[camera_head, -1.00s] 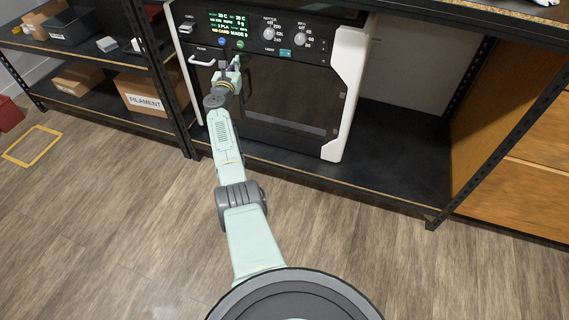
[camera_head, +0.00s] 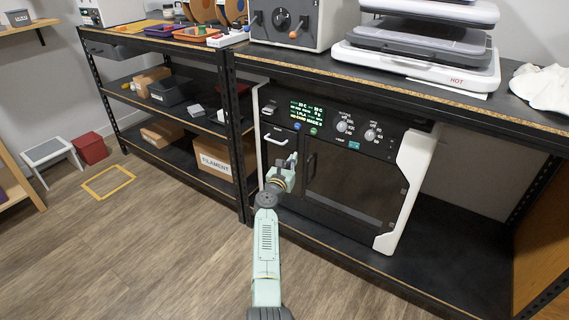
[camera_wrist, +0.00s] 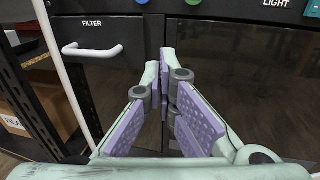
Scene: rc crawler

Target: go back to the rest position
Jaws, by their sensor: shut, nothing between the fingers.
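My gripper (camera_head: 290,165) is at the end of my outstretched arm, in front of the black and white machine (camera_head: 350,185) on the lower shelf. In the wrist view, my gripper (camera_wrist: 165,80) has its purple-padded fingers close together at the tips, with nothing between them. The fingertips point at the machine's front, just right of the filter drawer with its white handle (camera_wrist: 92,51). Whether the tips touch the front cannot be told. The machine's dark door is closed.
The shelf's front edge (camera_head: 345,263) runs below the machine. A FILAMENT box (camera_head: 215,160) sits on the left rack. A heat press (camera_head: 420,60) and a grey box (camera_head: 290,22) stand on the worktop above.

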